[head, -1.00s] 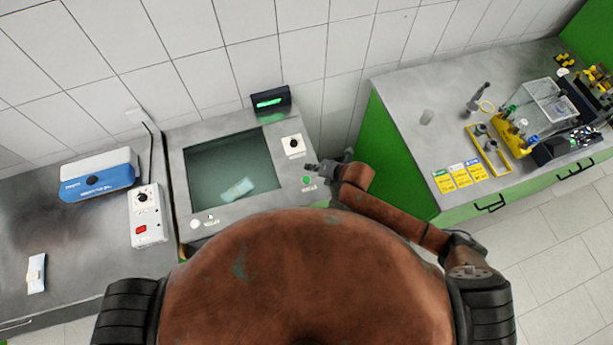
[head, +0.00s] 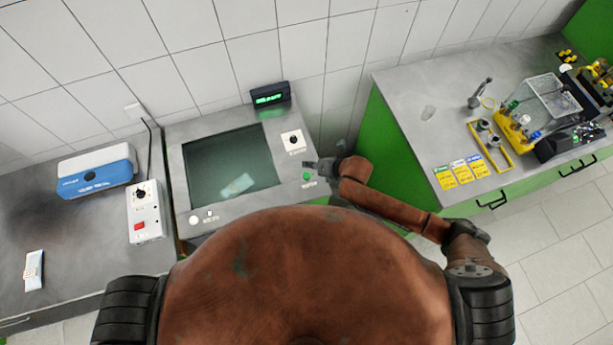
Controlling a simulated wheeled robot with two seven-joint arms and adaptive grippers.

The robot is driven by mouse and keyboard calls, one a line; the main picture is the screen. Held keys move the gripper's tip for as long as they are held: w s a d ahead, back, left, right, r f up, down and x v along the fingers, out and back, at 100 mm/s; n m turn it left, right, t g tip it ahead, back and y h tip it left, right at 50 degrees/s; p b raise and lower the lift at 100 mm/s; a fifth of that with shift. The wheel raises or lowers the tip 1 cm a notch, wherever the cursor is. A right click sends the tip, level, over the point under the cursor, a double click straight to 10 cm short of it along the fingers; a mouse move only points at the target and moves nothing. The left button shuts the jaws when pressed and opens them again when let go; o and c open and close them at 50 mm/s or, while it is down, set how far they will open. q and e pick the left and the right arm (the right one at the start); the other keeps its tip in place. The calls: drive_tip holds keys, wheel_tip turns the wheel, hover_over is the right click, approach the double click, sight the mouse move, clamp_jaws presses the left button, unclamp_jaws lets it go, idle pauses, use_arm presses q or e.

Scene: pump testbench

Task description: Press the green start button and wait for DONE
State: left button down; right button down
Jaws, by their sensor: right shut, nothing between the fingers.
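The green start button (head: 306,177) sits at the right front of the testbench's grey top (head: 184,180). My right gripper (head: 308,164) is shut and empty, close above and behind the button; I cannot tell whether it touches anything. The display (head: 270,97) at the back of the bench shows green text too small to read. A dark glass window (head: 225,165) lies in the bench top, with a pale object (head: 237,185) under it. My left gripper is not in view.
A black knob (head: 293,139) is on a white plate behind my right gripper. A white control box (head: 146,212) with a red switch and a blue-white device (head: 95,174) stand at left. The right counter (head: 405,105) holds yellow cards and fittings. A gap separates the benches.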

drive_tip(key=b, duration=0.4)
hover_over(304, 173)
drive_tip(key=s+d, duration=0.1)
drive_tip(key=d, duration=0.1)
wheel_tip(304, 173, down, 5)
drive_tip(key=shift+s+a+f, duration=0.15)
drive_tip(key=shift+f, duration=0.55)
drive_tip(key=shift+f+b, duration=0.15)
drive_tip(key=shift+b, duration=0.15)
drive_tip(key=shift+f, duration=0.3)
drive_tip(key=shift+f+b, duration=0.5)
drive_tip(key=shift+f, duration=0.05)
idle(0.7)
drive_tip(key=shift+r, duration=0.1)
drive_tip(key=shift+r+p, duration=0.85)
drive_tip(key=shift+r, duration=0.05)
